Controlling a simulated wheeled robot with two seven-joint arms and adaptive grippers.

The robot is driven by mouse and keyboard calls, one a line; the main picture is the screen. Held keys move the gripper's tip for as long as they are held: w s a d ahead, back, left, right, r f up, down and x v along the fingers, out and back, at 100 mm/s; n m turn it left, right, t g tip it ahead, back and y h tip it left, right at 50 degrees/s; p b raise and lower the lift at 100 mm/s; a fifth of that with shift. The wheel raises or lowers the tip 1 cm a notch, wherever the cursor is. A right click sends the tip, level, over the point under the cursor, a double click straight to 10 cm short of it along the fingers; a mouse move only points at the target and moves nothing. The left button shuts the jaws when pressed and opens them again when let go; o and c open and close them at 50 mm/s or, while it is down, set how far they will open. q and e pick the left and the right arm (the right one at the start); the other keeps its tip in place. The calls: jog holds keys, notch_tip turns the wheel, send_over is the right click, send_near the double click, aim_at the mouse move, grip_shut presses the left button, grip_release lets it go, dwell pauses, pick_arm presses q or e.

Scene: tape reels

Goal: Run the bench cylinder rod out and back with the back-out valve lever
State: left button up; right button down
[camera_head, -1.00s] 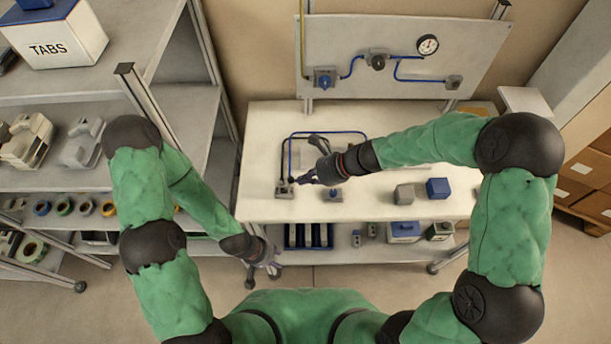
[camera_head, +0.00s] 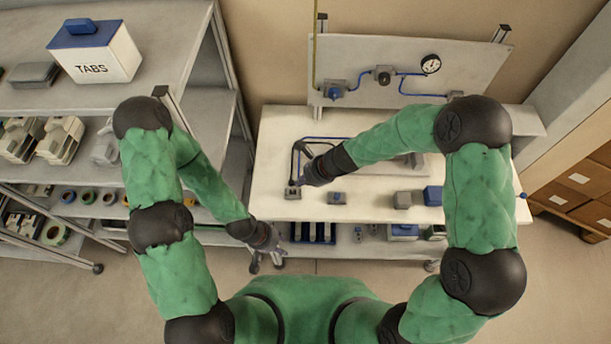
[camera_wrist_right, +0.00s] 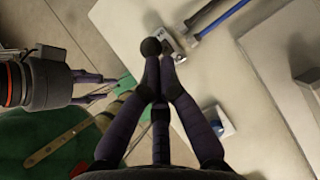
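A small grey valve block (camera_head: 292,194) stands at the bench's front left corner. It also shows in the right wrist view (camera_wrist_right: 173,47), with a round black knob (camera_wrist_right: 151,46) beside it. My right gripper (camera_head: 304,181) is low over the bench by the block. In the wrist view its fingers (camera_wrist_right: 153,62) are drawn together, tips at the knob; whether they grip or only touch it, I cannot tell. My right forearm hides most of the grey cylinder (camera_head: 413,163). My left gripper (camera_head: 272,242) hangs empty before the bench, its fingers apart in the wrist view (camera_wrist_right: 92,87).
The white bench (camera_head: 365,207) carries a second small valve block (camera_head: 337,198), a grey block (camera_head: 402,200) and a blue block (camera_head: 432,195). Behind stands a panel with a gauge (camera_head: 430,64) and blue tubing. Shelves with a TABS box (camera_head: 100,55) are at left.

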jog(key=shift+a, duration=0.15)
jog(key=shift+r, duration=0.2)
jog(key=shift+r+p, duration=0.7)
jog(key=shift+p, duration=0.1)
jog(key=a+p+v, duration=0.1)
jog(key=p+v, duration=0.4)
jog(key=v, duration=0.8)
jog(key=shift+r, duration=0.3)
